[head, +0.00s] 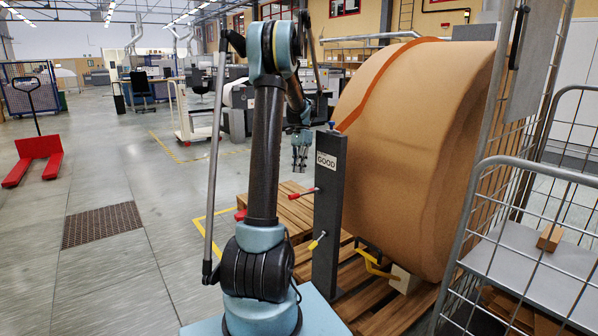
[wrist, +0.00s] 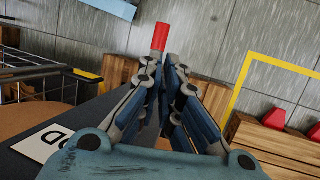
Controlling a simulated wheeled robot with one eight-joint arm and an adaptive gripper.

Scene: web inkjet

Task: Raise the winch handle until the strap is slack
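A large brown roll (head: 410,150) has an orange strap (head: 385,75) over it; I cannot tell how tight the strap is. A bent yellow handle (head: 375,265), perhaps the winch handle, is low at the roll's foot. A dark post labelled GOOD (head: 328,220) stands before the roll, with a red-tipped lever (head: 303,193) and a yellow-tipped lever (head: 317,241) on its side. My gripper (head: 300,163) hangs left of the post's top, above the red-tipped lever. In the wrist view its fingers (wrist: 160,68) are apart, and a red tip (wrist: 160,37) shows beyond them.
Wooden pallets (head: 300,215) lie by the post and under the roll. A wire cage cart (head: 530,250) stands close at the right. A red pallet jack (head: 38,155) is at far left. The floor to the left is mostly clear, with a grate (head: 102,224).

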